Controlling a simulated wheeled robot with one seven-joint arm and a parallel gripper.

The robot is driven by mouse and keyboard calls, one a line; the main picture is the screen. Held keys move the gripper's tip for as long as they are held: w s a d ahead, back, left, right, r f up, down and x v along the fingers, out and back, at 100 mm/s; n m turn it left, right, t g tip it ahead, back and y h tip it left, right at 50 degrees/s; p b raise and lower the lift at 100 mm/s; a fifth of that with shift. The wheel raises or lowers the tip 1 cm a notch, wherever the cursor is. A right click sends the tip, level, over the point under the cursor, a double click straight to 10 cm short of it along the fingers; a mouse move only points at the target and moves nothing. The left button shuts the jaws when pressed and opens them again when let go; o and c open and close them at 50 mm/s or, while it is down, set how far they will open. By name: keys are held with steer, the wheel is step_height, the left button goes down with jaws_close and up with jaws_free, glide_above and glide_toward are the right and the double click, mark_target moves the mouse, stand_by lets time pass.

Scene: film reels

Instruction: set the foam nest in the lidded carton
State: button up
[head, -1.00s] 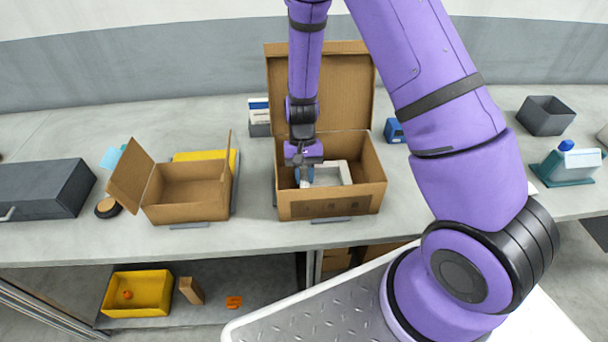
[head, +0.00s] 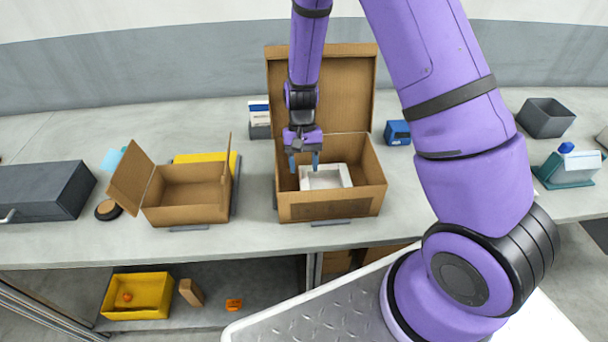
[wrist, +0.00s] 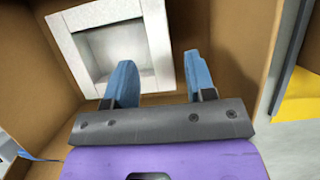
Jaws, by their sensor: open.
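The foam nest (head: 333,184) is a white square frame with a recess. It lies inside the lidded carton (head: 330,211), the larger box whose lid (head: 338,90) stands open at the back. The nest also shows in the wrist view (wrist: 150,35), slightly turned against the carton walls. My gripper (head: 304,167) is open and empty, with its blue fingertips above the left rear part of the nest. In the wrist view my gripper (wrist: 160,75) has one finger overlapping the nest's edge in the picture and the other over the carton floor. I see a gap between fingers and nest.
A smaller open carton (head: 187,212) stands to the left with a yellow item (head: 205,156) behind it. A blue box (head: 398,133) and a grey bin (head: 546,117) stand to the right. A yellow bin (head: 137,296) sits on the lower shelf.

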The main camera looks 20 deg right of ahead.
steer(key=shift+v, duration=2.1)
steer(key=s+d+r+n+t, duration=0.1)
steer(key=s+r+t, duration=0.15)
steer(key=r, duration=0.75)
steer(key=s+d+r+n+t, duration=0.15)
steer(key=s+r, duration=0.25)
steer(key=r, duration=0.7)
steer(key=s+d+r+t, duration=0.1)
steer(key=s+r+t, duration=0.1)
steer(key=s+r, duration=0.4)
steer(key=s+d+r+n+t+h, duration=0.1)
steer(key=s+d+r+t, duration=0.1)
steer(key=s+r, duration=0.4)
steer(key=s+t, duration=0.1)
steer(key=s, duration=0.4)
steer(key=shift+s+d, duration=0.2)
steer(key=shift+s, duration=0.05)
